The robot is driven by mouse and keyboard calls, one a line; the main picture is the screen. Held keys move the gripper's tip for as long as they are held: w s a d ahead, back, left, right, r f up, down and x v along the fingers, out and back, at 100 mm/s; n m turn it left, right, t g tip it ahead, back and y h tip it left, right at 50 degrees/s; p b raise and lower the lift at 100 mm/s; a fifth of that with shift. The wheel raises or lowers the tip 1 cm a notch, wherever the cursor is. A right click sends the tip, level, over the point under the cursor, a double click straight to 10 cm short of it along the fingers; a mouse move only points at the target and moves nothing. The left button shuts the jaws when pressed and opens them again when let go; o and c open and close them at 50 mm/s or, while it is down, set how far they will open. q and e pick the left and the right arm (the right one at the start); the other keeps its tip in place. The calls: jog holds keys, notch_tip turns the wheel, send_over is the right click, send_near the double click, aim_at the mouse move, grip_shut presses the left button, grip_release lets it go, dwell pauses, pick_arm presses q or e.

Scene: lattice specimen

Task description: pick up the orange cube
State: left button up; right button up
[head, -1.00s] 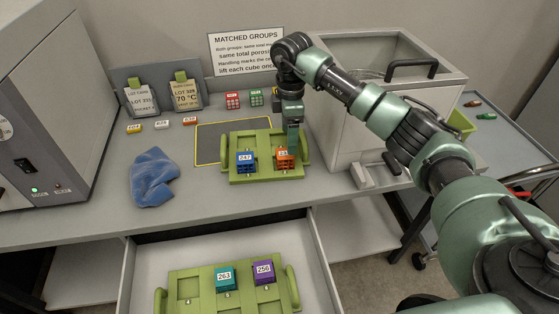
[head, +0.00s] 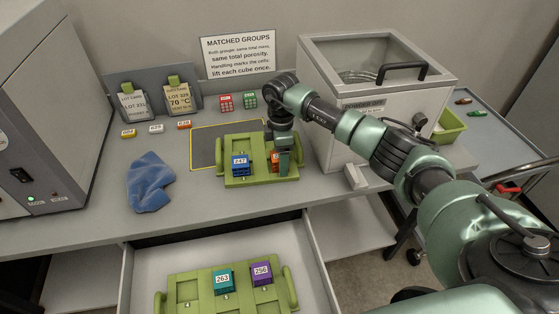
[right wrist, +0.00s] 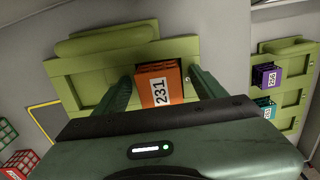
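The orange cube (head: 275,157), labelled 231, sits in the right pocket of the green tray (head: 236,180) on the bench. The wrist view shows the cube (right wrist: 160,92) between the two fingers of my right gripper (right wrist: 162,78). The fingers are apart, one on each side, with a gap visible at the left; contact on the right is hard to judge. In the head view my right gripper (head: 283,162) points down at the cube and hides its right part. My left gripper is not in view.
A blue cube (head: 240,164), labelled 247, sits in the same tray's left pocket. The open drawer below holds another green tray with teal (head: 223,280) and purple (head: 262,273) cubes. A blue cloth (head: 150,182) lies at left. A lidded box (head: 335,115) stands close at right.

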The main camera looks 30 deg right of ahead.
jog(key=c, duration=1.4)
